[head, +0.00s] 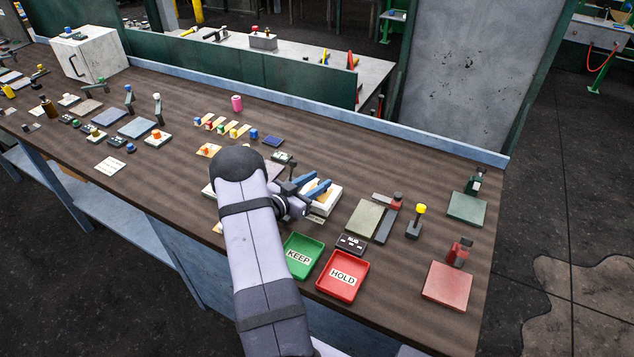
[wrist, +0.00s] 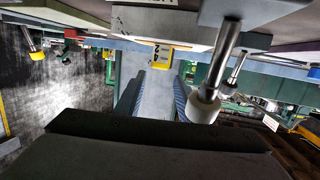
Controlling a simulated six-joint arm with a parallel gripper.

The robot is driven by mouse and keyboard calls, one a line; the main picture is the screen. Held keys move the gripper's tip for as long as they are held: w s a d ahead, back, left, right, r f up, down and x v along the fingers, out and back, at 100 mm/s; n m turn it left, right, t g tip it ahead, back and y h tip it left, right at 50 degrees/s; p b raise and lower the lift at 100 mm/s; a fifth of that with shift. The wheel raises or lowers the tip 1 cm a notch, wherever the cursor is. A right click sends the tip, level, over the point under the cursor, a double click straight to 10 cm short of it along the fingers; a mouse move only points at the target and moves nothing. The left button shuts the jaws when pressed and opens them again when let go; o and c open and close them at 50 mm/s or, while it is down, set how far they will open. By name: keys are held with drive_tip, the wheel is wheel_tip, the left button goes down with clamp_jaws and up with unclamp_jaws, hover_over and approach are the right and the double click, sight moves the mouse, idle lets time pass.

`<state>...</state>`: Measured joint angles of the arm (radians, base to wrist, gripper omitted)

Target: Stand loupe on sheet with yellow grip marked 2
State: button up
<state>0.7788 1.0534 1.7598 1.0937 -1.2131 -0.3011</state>
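My gripper (head: 305,188) is at the white stack (head: 328,203) right of the table's middle, partly hidden by my arm. Its two blue fingers are apart. In the wrist view, which looks upside down, a yellow grip (wrist: 162,54) with a dark mark like a 2 shows just beyond the gap between my fingers (wrist: 155,98). It is on the edge of a pale slab (wrist: 185,28). I see no contact with the fingers. A metal post with a white knob (wrist: 204,106) is close beside the right finger. I cannot tell which object is the loupe.
The green KEEP tray (head: 299,256) and red HOLD tray (head: 342,276) lie near the front edge. A yellow-knobbed post (head: 414,222) and pads with clamps (head: 467,208) stand to the right. Strips with coloured blocks (head: 222,127) lie behind. Table around the right-hand pads is partly clear.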

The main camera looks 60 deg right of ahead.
drive_tip(key=shift+w+a+r+p, duration=0.1)
drive_tip(key=shift+w+a+p, duration=0.1)
drive_tip(key=shift+p, duration=0.3)
drive_tip(key=b+v, duration=0.3)
drive_tip(key=v, duration=0.8)
drive_tip(key=shift+a+r, duration=0.35)
drive_tip(key=shift+r, duration=0.05)
